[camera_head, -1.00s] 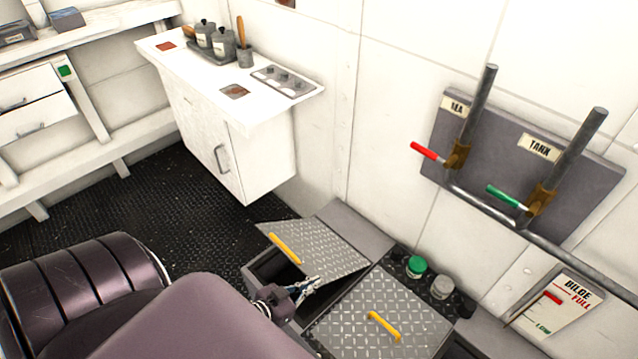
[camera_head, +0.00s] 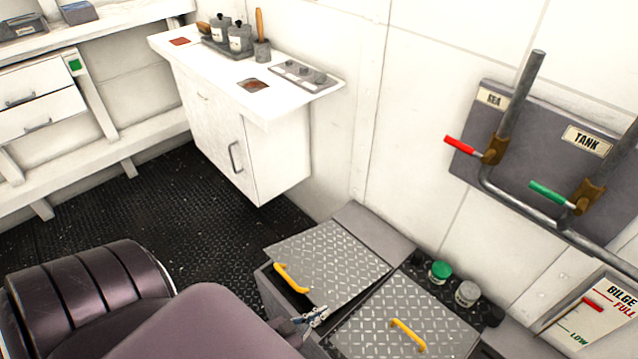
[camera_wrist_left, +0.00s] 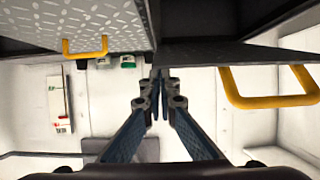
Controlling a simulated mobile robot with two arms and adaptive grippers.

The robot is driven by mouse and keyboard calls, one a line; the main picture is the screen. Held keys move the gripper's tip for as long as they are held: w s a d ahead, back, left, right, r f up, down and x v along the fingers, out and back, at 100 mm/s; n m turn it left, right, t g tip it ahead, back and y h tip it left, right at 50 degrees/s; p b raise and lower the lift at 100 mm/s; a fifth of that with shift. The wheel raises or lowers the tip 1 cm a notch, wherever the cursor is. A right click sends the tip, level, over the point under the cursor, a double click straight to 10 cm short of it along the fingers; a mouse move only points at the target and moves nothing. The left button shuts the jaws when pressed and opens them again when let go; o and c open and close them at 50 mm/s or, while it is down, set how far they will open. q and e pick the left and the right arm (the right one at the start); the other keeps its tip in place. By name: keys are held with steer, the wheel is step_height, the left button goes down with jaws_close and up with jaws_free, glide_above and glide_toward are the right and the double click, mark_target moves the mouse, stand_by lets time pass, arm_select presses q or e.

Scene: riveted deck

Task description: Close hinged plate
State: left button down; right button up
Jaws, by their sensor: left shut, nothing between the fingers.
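The hinged plate (camera_head: 325,255) is a grey diamond-tread lid with a yellow handle (camera_head: 291,279). It is tilted partly open, and a dark gap shows beneath its front edge. My left gripper (camera_head: 318,314) is shut and empty at the plate's near right corner; whether it touches is unclear. In the left wrist view my shut fingers (camera_wrist_left: 160,78) point toward the compartment's edge, with the tilted plate's yellow handle (camera_wrist_left: 268,98) to the right. My right gripper is not in view.
A second tread plate (camera_head: 400,320) with a yellow handle (camera_head: 408,335) lies flat to the right. A green-lidded jar (camera_head: 440,271) and a grey jar (camera_head: 467,293) stand behind it. Wall levers (camera_head: 545,190) are at right; a white cabinet (camera_head: 250,150) stands behind.

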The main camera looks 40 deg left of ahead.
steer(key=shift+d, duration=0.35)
